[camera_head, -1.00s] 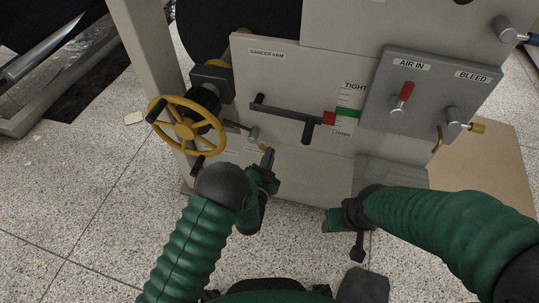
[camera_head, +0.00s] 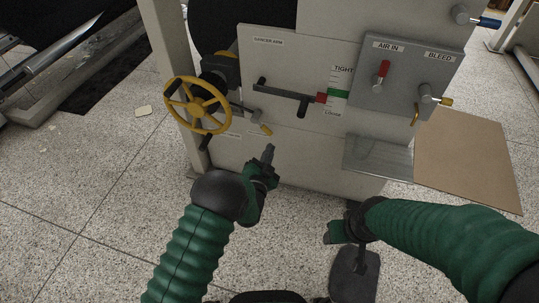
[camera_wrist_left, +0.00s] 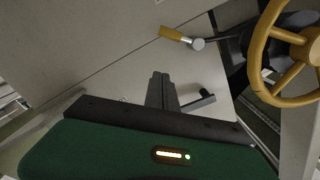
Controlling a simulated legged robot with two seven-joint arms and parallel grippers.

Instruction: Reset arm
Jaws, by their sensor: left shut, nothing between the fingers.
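My left gripper (camera_head: 268,154) is shut and empty in the head view. It hangs in front of the machine's lower panel, below a small yellow-tipped lever (camera_head: 265,129) and apart from it. In the left wrist view its closed fingers (camera_wrist_left: 161,88) point toward the panel, with the yellow-handled lever (camera_wrist_left: 177,35) ahead. My right gripper (camera_head: 341,232) is low in front of the machine, near the floor; its fingers are too dark and small to read.
The machine panel carries a yellow handwheel (camera_head: 197,105), a dancer arm lever (camera_head: 288,92) with a red tip by the green scale mark, and a red air lever (camera_head: 383,70). A metal shelf (camera_head: 378,158) juts out at right. A brown board (camera_head: 468,158) lies on the speckled floor.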

